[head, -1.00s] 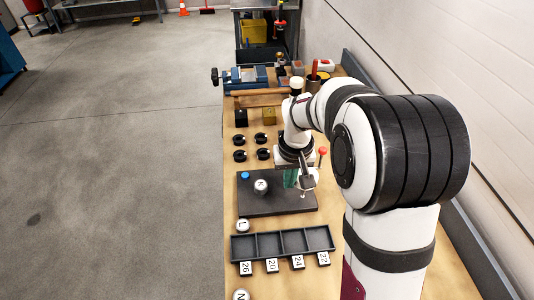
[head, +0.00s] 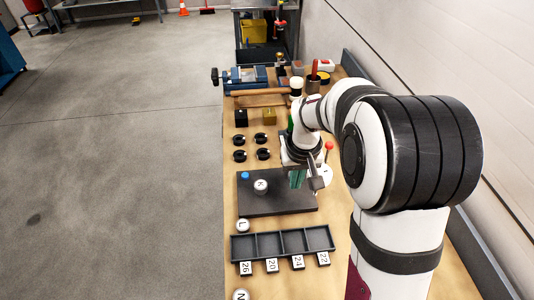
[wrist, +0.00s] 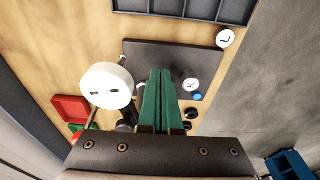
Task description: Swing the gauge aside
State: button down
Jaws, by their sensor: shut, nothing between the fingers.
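The gauge (head: 326,175), a pale round dial with a red ball (head: 329,146) above it, is beside the right edge of the dark plate (head: 262,206). In the wrist view the gauge (wrist: 108,85) shows as a white disc with two dark slots, left of my fingers. My gripper (head: 297,180) is shut and empty, with its green fingers low over the back right of the plate. The fingers (wrist: 158,78) lie together in the wrist view. I cannot tell whether they touch the gauge. My wrist hides part of the gauge's mount.
A white piece marked K (head: 260,187) and a blue button (head: 245,175) are on the plate. A piece marked L (head: 243,226) and a divided tray (head: 283,232) are in front. Black knobs (head: 239,155) and a vise (head: 245,78) are behind. The wall is at right.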

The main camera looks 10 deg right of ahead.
notch_tip(320, 180, up, 9)
jog(key=shift+a, duration=0.3)
dwell(0.5)
jog(key=s+a+f+m+g+y, duration=0.1)
jog(key=s+a+m, duration=0.1)
jog(key=s, duration=1.2)
jog(key=s+a+f+m+g, duration=0.1)
jog(key=s+a+m, duration=0.2)
jog(key=s, duration=1.1)
jog(key=shift+m+y, duration=0.3)
jog(key=shift+y, duration=0.1)
